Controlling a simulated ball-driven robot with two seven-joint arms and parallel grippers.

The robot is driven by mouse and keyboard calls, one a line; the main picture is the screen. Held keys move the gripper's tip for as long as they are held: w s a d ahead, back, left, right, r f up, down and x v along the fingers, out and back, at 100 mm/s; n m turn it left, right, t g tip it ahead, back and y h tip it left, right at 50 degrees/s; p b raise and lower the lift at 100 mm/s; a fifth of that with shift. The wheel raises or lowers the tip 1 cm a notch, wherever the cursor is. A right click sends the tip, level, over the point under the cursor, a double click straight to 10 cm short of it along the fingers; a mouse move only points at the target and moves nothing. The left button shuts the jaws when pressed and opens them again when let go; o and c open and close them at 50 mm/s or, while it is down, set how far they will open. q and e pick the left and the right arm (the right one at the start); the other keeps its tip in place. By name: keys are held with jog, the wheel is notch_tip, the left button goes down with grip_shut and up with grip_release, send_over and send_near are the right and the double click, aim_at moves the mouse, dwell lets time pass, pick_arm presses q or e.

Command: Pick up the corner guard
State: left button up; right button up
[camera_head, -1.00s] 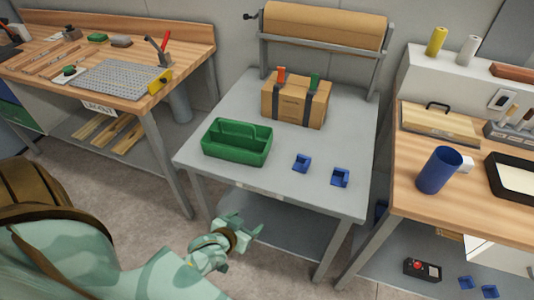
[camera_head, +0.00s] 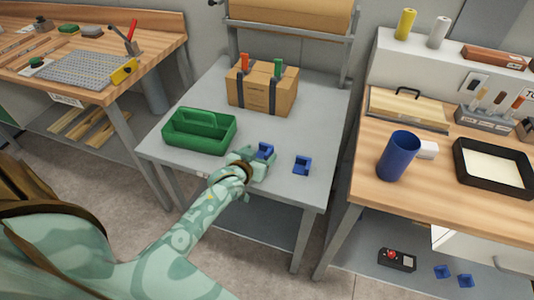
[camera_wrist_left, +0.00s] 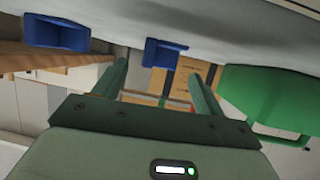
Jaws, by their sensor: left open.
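Two small blue corner guards stand on the grey table: one (camera_head: 265,149) right at my left gripper (camera_head: 256,160), the other (camera_head: 302,166) to its right and clear of it. My left gripper is open at the table's front part. In the left wrist view, the nearer corner guard (camera_wrist_left: 163,52) shows between and just beyond the open fingers (camera_wrist_left: 158,72). The other corner guard (camera_wrist_left: 55,34) is off to the left there. Contact with the nearer guard cannot be made out; the hand hides part of it. My right gripper is not in view.
A green tray (camera_head: 172,147) stands left of the hand. A strapped cardboard box (camera_head: 262,103) stands behind. The right bench carries a blue cup (camera_head: 397,157) and a black tray (camera_head: 463,182). More blue guards (camera_head: 442,271) lie on its lower shelf.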

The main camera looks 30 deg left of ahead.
aim_at(265, 148)
pick_arm(q)
jog(key=b+x, duration=0.1)
jog(key=x, duration=0.2)
jog(key=shift+w+f, duration=0.2)
jog(key=shift+f, duration=0.1)
jog(key=shift+r, duration=0.1)
jog(key=c, duration=1.1)
jog(key=shift+o, duration=0.2)
